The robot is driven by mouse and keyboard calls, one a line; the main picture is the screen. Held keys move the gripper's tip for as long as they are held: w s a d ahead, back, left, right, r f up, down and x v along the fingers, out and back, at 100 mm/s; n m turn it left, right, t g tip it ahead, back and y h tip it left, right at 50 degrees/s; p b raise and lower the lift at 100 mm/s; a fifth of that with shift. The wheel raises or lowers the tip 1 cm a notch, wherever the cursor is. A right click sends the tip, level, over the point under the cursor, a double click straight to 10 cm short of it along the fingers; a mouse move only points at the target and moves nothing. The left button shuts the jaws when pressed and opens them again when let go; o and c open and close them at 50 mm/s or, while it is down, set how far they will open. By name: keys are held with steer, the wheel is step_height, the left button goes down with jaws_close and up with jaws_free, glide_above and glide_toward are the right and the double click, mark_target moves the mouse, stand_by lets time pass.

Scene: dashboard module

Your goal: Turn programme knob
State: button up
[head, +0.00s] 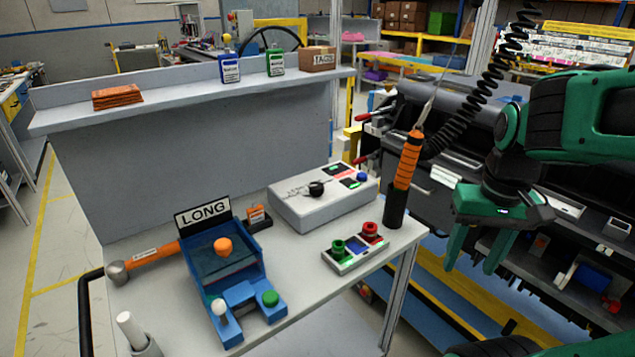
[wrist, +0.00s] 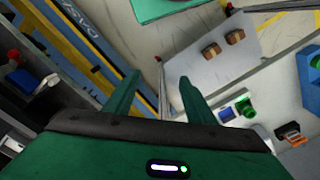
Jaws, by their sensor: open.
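A black knob (head: 316,188), which looks like the programme knob, sits on top of a light grey box (head: 330,205) on the bench. Dark markings lie beside it; they are too small to read. My gripper (head: 469,270) is open and empty, fingers pointing down, to the right of the bench and well apart from the knob. The wrist view shows its two spread fingers (wrist: 158,76) with nothing between them. I cannot pick out the black knob in the wrist view.
A small box with green and red knobs (head: 359,247) stands at the bench's right edge, near an upright orange-handled tool (head: 406,165). A blue fixture (head: 232,275) with a LONG sign, and a hammer (head: 145,258), are on the left. A dark dashboard module (head: 450,120) stands behind.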

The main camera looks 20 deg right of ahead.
steer(key=w+a+r+n+t, duration=0.1)
steer(key=w+a+r+n, duration=0.15)
steer(key=w, duration=0.55)
steer(key=w+a+r+n+t, duration=0.1)
steer(key=w+r+n, duration=0.15)
steer(key=w, duration=0.65)
steer(key=n+t+y, duration=0.1)
steer(key=n+y, duration=0.1)
steer(key=n, duration=0.5)
glide_toward(316, 186)
steer(key=x, duration=0.8)
steer(key=shift+w+d+f, duration=0.1)
steer(key=shift+d+f, duration=0.05)
steer(key=shift+c, duration=0.6)
steer(key=c, duration=0.9)
